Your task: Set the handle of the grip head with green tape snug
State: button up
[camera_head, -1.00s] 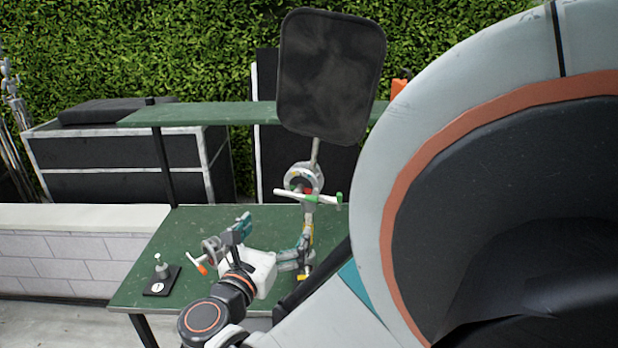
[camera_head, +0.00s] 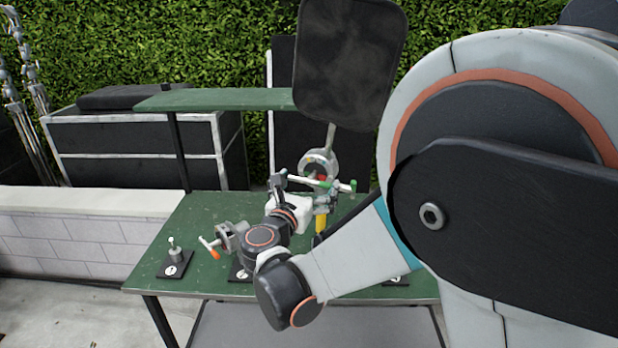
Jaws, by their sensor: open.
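The grip head with green tape (camera_head: 317,163) is a round grey head below the black panel. Its white T-handle (camera_head: 336,185) has green ends and lies roughly level, sloping slightly. A bit of red shows at its hub. My gripper (camera_head: 305,186) is open, with its white body just left of and in front of this handle. Its fingers are partly hidden, and I cannot tell whether they touch the handle. Another grip head (camera_head: 232,237) with an orange-tipped handle (camera_head: 210,248) sits to the left on the green table.
The green table (camera_head: 210,208) has a small post on a black numbered base (camera_head: 175,262) at left. A yellow part (camera_head: 321,222) stands below the green-taped head. The black panel (camera_head: 350,60) rises above. A green shelf (camera_head: 215,100) runs behind.

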jog(key=shift+w, duration=0.25)
jog(key=shift+d, duration=0.1)
jog(key=c, duration=0.8)
jog(key=shift+m, duration=0.3)
jog(key=m+b, duration=0.1)
jog(key=m, duration=0.5)
jog(key=m+b, duration=0.1)
jog(key=m, duration=0.1)
jog(key=shift+a+m+y, duration=0.2)
jog(key=shift+m+y, duration=0.1)
jog(key=m+b, duration=0.1)
jog(key=m, duration=0.3)
jog(key=shift+r, duration=0.15)
jog(key=shift+r+m+t+b, duration=0.1)
jog(key=shift+m+t+b, duration=0.3)
jog(key=shift+m, duration=2)
